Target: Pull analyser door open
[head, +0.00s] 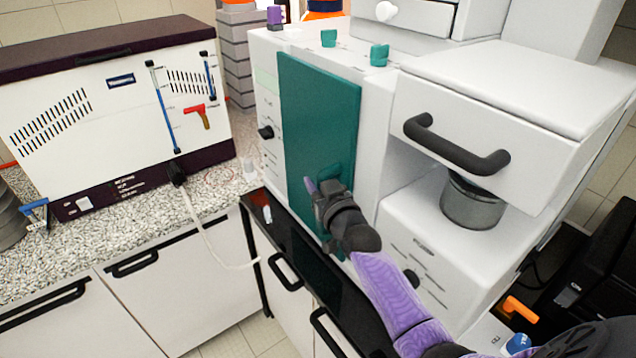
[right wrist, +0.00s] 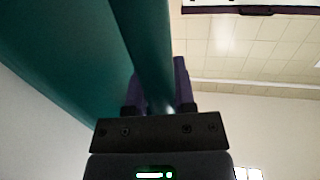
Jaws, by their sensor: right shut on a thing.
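The analyser door (head: 318,115) is a tall teal panel on the front of the white analyser (head: 268,95). In the head view it looks flush or nearly so; I cannot tell whether it stands slightly ajar. My right gripper (head: 318,190) is at the lower part of the door, and my arm hides part of it. In the right wrist view the purple fingers of this gripper (right wrist: 158,88) are shut on the teal door handle (right wrist: 148,45), one on each side. The door panel (right wrist: 60,50) fills the upper left there. My left gripper is not in view.
A white machine with a black-handled drawer (head: 490,130) stands right of the analyser, with a metal pot (head: 472,205) under it. A white and dark-purple box (head: 100,110) stands on the speckled counter (head: 60,240) at left. Open floor lies in front.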

